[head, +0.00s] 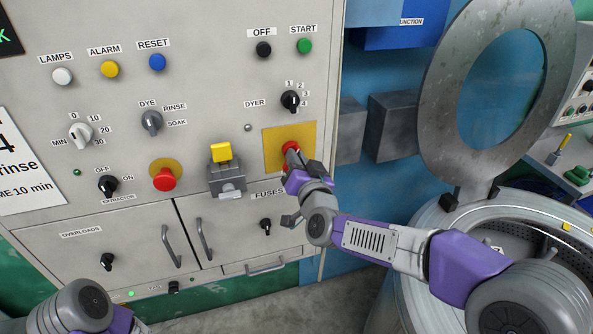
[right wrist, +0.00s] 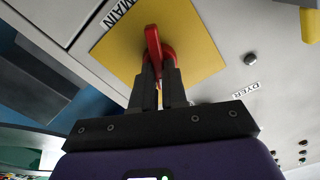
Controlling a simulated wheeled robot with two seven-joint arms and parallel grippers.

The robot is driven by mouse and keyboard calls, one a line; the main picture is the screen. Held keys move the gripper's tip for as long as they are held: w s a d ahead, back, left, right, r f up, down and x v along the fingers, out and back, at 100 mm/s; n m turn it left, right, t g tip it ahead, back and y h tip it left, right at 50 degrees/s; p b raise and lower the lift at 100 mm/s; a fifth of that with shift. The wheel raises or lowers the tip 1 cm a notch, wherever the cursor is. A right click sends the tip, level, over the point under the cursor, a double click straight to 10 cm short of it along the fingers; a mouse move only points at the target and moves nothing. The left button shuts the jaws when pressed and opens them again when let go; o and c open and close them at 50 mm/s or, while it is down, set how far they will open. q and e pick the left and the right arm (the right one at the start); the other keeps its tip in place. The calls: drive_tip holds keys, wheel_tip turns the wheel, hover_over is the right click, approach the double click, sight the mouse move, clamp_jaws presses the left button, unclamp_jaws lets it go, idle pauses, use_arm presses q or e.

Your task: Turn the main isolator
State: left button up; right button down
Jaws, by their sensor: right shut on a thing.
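The main isolator is a red rotary handle (head: 290,147) on a square yellow plate (head: 272,138), at the lower right of the grey control panel. In the right wrist view the red handle (right wrist: 152,42) stands out from its yellow plate (right wrist: 195,35), beside a label reading MAIN. My right gripper (head: 293,158) reaches it from the lower right. Its two dark fingers (right wrist: 160,75) are shut on the red handle, one on each side, and partly hide it in the head view. My left arm shows at the bottom left, but its gripper is out of view.
A yellow-topped grey switch (head: 224,165) and a red mushroom button (head: 164,180) sit left of the isolator. The FUSES cupboard with its handles (head: 204,240) lies below. A drum machine with a round open lid (head: 447,110) stands close on the right.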

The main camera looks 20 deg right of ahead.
drive_tip(key=shift+f+m+b, duration=0.1)
drive_tip(key=shift+m+b, duration=4.5)
drive_tip(key=shift+m, duration=1.6)
drive_tip(key=c, duration=1.2)
unclamp_jaws()
drive_tip(key=shift+o, duration=0.2)
drive_tip(key=shift+s, duration=0.1)
drive_tip(key=s+p, duration=0.1)
drive_tip(key=s, duration=0.6)
drive_tip(key=shift+s+d, duration=0.15)
drive_tip(key=shift+s, duration=0.05)
